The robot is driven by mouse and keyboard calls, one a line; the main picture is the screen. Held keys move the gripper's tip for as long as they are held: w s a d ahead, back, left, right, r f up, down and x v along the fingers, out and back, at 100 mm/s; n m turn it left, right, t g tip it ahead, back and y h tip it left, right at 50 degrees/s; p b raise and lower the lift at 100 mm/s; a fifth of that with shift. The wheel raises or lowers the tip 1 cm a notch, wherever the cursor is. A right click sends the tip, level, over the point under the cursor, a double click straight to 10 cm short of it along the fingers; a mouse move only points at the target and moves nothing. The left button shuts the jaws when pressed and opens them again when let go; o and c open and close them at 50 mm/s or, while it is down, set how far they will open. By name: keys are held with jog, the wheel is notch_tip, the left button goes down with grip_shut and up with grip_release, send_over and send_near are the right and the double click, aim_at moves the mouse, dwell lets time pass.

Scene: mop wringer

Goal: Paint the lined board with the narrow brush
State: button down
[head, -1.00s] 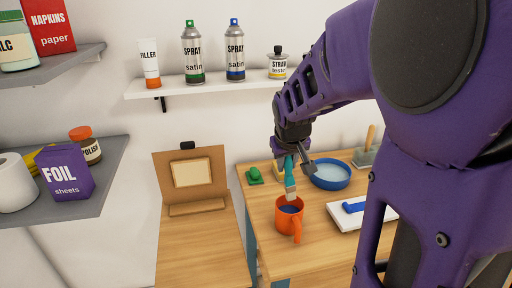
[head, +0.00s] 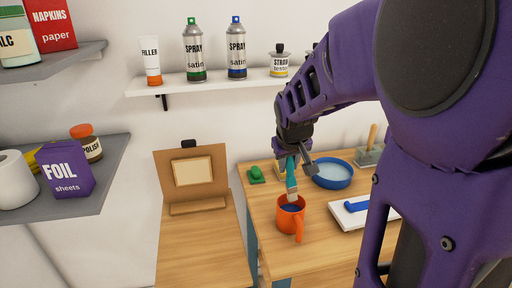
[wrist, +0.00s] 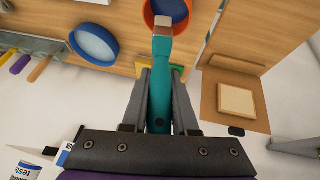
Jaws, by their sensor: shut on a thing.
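My gripper (head: 292,156) is shut on the teal handle of a brush (head: 291,180), which points down. The brush's pale tip is at the mouth of an orange mug (head: 290,223) with dark blue inside. In the wrist view the brush (wrist: 160,85) lies between my fingers (wrist: 160,74), its tip overlapping the mug's rim (wrist: 149,18). Whether the bristles touch the blue is unclear. A cream panel (head: 193,171) rests on a brown easel-like stand (head: 220,187) to the left; it also shows in the wrist view (wrist: 237,101). No lines are discernible on it.
A blue round dish (head: 347,183) stands right of my gripper. A white slab with a blue-handled tool (head: 357,207) lies at the right. A small green object (head: 255,176) sits left of the gripper. Shelves with cans and boxes hang above and left. The wooden top before the stand is clear.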

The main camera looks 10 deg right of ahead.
aim_at(288, 177)
jog(key=shift+f, duration=0.15)
jog(key=shift+f+b, duration=2)
jog(key=shift+f, duration=0.2)
jog(key=shift+f, duration=0.15)
dwell(0.4)
jog(key=shift+r+p, duration=2.6)
jog(key=shift+r, duration=1.25)
jog(key=c, duration=1.3)
grip_release()
jog(key=shift+c, duration=0.2)
grip_shut()
